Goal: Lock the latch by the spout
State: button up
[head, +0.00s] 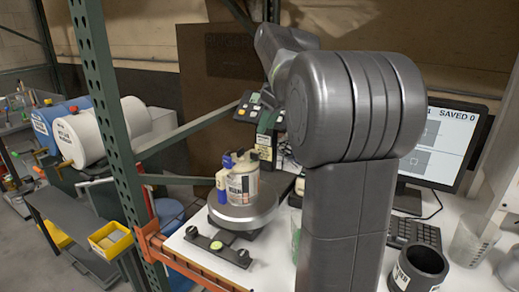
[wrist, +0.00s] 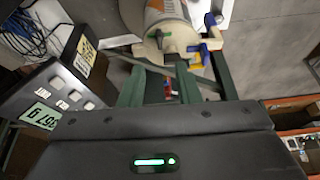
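A white cylindrical container (head: 242,183) with a pale lid and a blue part (head: 222,182) on its left stands upright on a round grey platform (head: 243,213). In the wrist view the container (wrist: 163,14) is at the top, seen upside down. Its lid carries a small green piece (wrist: 160,37) and a blue and yellow piece (wrist: 208,47). I cannot tell which small piece is the latch. My gripper (wrist: 176,66) shows two dark green fingers apart, with nothing held between them, short of the lid. My arm hides the gripper in the head view.
A button panel (head: 246,108) stands behind the container and shows at left in the wrist view (wrist: 68,90). A black bar with a green dot (head: 217,245) lies in front. A monitor (head: 440,145), keyboard (head: 414,233) and black cup (head: 417,268) are at right. A green rack post (head: 110,110) stands at left.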

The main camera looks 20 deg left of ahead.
aim_at(254, 156)
jog(key=x, duration=1)
jog(key=shift+f+p, duration=0.15)
jog(key=shift+p, duration=0.15)
grip_shut()
